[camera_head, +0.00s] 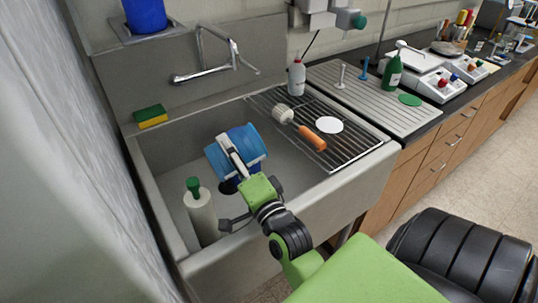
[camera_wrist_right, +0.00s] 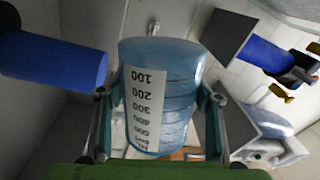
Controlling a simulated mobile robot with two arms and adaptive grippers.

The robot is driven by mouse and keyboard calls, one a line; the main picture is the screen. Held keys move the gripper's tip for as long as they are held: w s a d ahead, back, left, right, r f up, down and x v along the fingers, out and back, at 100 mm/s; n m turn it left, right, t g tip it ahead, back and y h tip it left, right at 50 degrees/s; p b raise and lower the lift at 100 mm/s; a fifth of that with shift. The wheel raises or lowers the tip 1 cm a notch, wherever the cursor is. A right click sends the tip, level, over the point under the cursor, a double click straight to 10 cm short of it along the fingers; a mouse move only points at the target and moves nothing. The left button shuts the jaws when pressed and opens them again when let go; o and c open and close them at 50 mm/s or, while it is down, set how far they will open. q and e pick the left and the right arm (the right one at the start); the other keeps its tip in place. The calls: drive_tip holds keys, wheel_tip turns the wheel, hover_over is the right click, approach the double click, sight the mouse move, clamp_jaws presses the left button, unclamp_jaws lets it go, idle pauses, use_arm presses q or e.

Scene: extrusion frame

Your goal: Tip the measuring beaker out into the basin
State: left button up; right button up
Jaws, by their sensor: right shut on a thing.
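The measuring beaker (camera_head: 252,139) is a clear blue cylinder, tilted over above the basin. In the right wrist view the beaker (camera_wrist_right: 178,95) fills the middle, with a white scale strip of black numbers. My right gripper (camera_head: 237,158) is shut around its side; its fingers also press both sides in the wrist view (camera_wrist_right: 160,112). I cannot tell surely which way the mouth points or whether liquid remains. The grey basin (camera_head: 292,172) lies below, its floor partly hidden by the beaker and arm. My left gripper is not in view.
A white bottle with a green cap (camera_head: 201,215) stands at the basin's near left. A wire rack (camera_head: 352,147) at right holds a brush (camera_head: 311,137) and a white disc (camera_head: 329,125).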

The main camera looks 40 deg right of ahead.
sight(214, 149)
drive_tip(key=shift+s+d+m, duration=0.1)
drive_tip(key=shift+d+m, duration=0.35)
drive_tip(key=shift+m, duration=0.15)
drive_tip(key=shift+d+f+m+h+p, duration=0.1)
drive_tip(key=shift+d+m+h+p, duration=0.1)
drive_tip(key=shift+m, duration=0.3)
drive_tip(key=shift+d+f+m+h+p, duration=0.1)
drive_tip(key=shift+m+h+p, duration=0.1)
drive_tip(key=shift+m, duration=0.3)
drive_tip(key=shift+s+r, duration=0.1)
drive_tip(key=shift+r, duration=0.05)
idle(0.3)
